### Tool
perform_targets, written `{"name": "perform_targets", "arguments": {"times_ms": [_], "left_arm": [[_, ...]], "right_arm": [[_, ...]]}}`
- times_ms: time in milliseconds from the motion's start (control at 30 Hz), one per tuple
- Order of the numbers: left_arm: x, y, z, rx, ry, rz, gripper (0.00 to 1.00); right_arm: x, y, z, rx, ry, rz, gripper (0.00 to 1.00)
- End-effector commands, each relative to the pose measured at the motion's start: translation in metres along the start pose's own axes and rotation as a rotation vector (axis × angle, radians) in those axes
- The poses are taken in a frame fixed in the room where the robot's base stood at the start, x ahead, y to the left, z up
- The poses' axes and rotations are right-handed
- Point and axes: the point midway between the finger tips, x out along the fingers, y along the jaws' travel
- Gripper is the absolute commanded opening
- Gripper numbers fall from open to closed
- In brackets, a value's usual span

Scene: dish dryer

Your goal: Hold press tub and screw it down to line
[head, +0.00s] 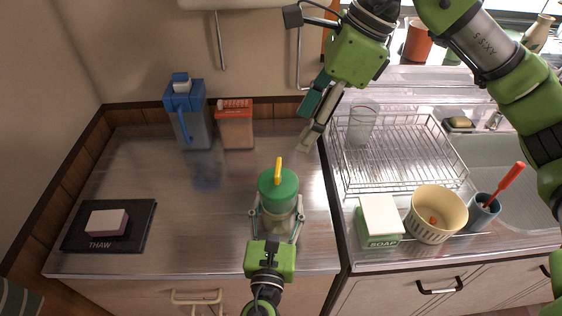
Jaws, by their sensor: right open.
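The press tub (279,218) is a clear jar with a green lid and a yellow handle (279,170) standing up from it. It stands upright on the metal counter, near the front edge. My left gripper (277,212) comes from the front with one finger on each side of the tub's body, shut on it. The line on the tub cannot be made out. My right gripper (309,139) is open and empty, pointing down above the counter, behind and right of the tub and apart from it.
A dark THAW tray (138,226) with a pink-white block lies left. At right are a wire rack (398,163) with a glass, a soap box (379,222), a cream colander (436,212) and a blue cup (484,212).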

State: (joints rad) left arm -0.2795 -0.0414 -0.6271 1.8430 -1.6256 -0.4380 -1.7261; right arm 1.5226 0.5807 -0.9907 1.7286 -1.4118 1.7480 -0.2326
Motion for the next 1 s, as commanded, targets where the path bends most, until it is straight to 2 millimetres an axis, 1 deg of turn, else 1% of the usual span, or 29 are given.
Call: {"name": "perform_targets", "arguments": {"times_ms": [67,167,267,500,633,800,1000], "left_arm": [[0.000,0.000,0.001,0.000,-0.002,-0.001,0.14],[0.000,0.000,0.001,0.000,-0.002,-0.001,0.14],[0.000,0.000,0.001,0.000,-0.002,-0.001,0.14],[0.000,0.000,0.001,0.000,-0.002,-0.001,0.14],[0.000,0.000,0.001,0.000,-0.002,-0.001,0.14],[0.000,0.000,0.001,0.000,-0.002,0.000,0.14],[0.000,0.000,0.001,0.000,-0.002,0.000,0.14]], "right_arm": [[0.003,0.000,-0.001,-0.013,-0.003,0.003,0.57],[0.015,0.000,-0.001,-0.018,-0.004,0.006,0.57],[0.032,0.000,-0.001,-0.017,-0.003,0.006,0.57],[0.081,0.001,-0.001,-0.016,-0.003,0.007,0.57],[0.101,0.001,0.000,-0.016,-0.003,0.005,0.57],[0.116,0.000,0.000,-0.015,-0.004,0.003,0.57],[0.120,0.000,0.000,-0.015,-0.004,0.002,0.57]]}}
